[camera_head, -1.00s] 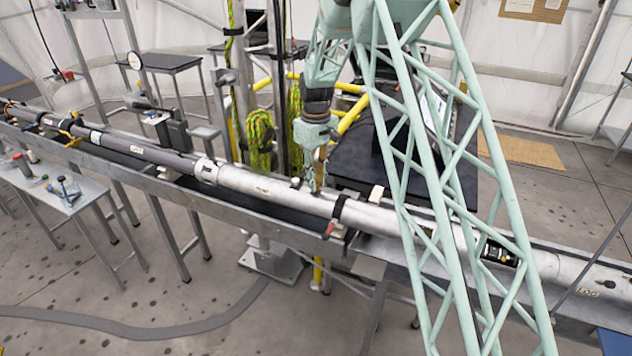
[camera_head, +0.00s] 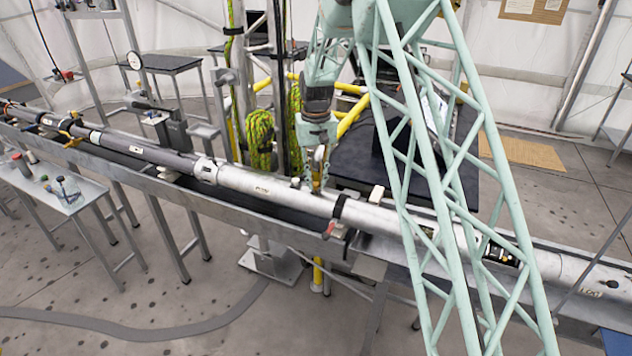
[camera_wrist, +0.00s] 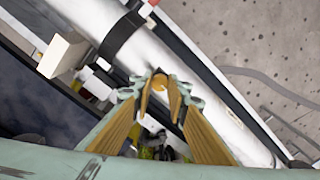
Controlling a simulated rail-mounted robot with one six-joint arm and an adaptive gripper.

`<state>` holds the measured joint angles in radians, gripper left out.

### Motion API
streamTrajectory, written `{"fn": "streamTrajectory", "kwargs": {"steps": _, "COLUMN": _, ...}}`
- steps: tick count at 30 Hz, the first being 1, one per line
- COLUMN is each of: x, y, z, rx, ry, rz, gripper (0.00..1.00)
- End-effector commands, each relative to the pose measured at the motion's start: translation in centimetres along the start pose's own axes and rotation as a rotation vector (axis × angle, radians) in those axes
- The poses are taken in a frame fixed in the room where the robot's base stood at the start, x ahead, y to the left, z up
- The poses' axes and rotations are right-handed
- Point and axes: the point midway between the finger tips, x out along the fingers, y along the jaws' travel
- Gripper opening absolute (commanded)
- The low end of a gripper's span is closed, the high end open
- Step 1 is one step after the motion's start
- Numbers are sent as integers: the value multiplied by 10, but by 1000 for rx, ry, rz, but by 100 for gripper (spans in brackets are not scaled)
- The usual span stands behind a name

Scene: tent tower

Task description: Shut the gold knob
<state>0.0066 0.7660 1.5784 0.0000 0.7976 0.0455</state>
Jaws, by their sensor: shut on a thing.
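The gold knob (camera_wrist: 159,81) shows in the wrist view as a small round gold piece on the silver tube (camera_wrist: 185,78). My gripper (camera_wrist: 160,88) is shut on it, with the knob between the fingertips. The fingers have gold-brown inner faces, which hide part of the knob. In the head view my gripper (camera_head: 312,187) points down at the upper side of the long silver tube (camera_head: 265,190). The knob itself cannot be made out there.
A black band (camera_head: 339,206) with a red-tipped handle (camera_head: 329,229) circles the tube right of my gripper. A dark table (camera_head: 352,160) stands behind. Yellow-green ropes (camera_head: 260,140) hang at the left. The tube lies in a long metal trough (camera_head: 130,172).

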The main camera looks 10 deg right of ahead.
Motion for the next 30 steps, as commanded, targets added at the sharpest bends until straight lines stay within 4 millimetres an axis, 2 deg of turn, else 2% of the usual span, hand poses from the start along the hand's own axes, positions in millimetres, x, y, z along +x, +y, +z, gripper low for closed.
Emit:
{"fn": "streamTrajectory", "kwargs": {"steps": 16, "x": -1, "y": 0, "z": 0, "rx": 36, "ry": 1, "rz": 0, "gripper": 4}}
{"fn": "streamTrajectory", "kwargs": {"steps": 17, "x": -1, "y": 0, "z": 0, "rx": 36, "ry": 1, "rz": 0, "gripper": 16}}
{"fn": "streamTrajectory", "kwargs": {"steps": 21, "x": 0, "y": 0, "z": 0, "rx": 35, "ry": 1, "rz": 0, "gripper": 28}}
{"fn": "streamTrajectory", "kwargs": {"steps": 30, "x": 0, "y": 0, "z": 0, "rx": 35, "ry": 1, "rz": 0, "gripper": 29}}
